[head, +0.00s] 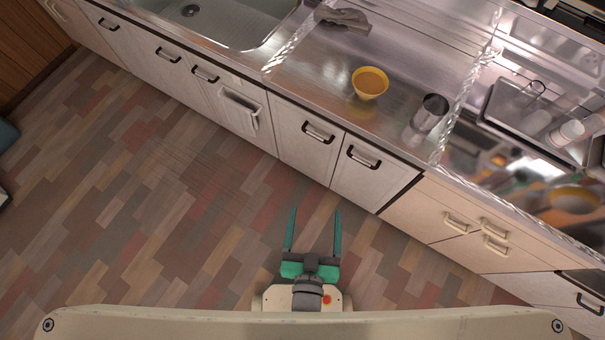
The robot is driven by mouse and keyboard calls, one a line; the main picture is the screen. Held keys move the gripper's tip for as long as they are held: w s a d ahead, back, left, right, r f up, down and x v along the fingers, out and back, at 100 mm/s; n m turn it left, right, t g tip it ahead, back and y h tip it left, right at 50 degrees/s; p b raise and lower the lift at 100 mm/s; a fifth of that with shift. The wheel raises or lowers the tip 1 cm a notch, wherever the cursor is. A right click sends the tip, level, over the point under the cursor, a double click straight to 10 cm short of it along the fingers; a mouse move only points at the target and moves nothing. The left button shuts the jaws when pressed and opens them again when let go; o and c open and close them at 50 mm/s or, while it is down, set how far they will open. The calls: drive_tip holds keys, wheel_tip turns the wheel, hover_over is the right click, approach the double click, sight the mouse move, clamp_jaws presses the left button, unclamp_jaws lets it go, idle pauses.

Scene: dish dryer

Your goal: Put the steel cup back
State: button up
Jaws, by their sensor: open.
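The steel cup (431,113) stands on the metal counter (318,88), to the right of a yellow bowl and near the counter's front edge. It looks upright. My gripper (314,212) is open and empty, with its two green fingers apart. It is over the floor in front of the cabinets, below and left of the cup in the picture and well apart from it.
A sink (221,22) is at the upper left. A tray (512,103) with white cups (567,134) is at the right. Cabinets (312,141) line the front; the floor (150,200) is clear.

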drive_tip(key=s+a+r+n+y, duration=0.1)
drive_tip(key=s+a+r, duration=0.2)
drive_tip(key=s, duration=0.3)
drive_tip(key=shift+t+y, duration=0.3)
drive_tip(key=shift+y, duration=0.1)
drive_tip(key=shift+s+r, duration=0.1)
idle(0.7)
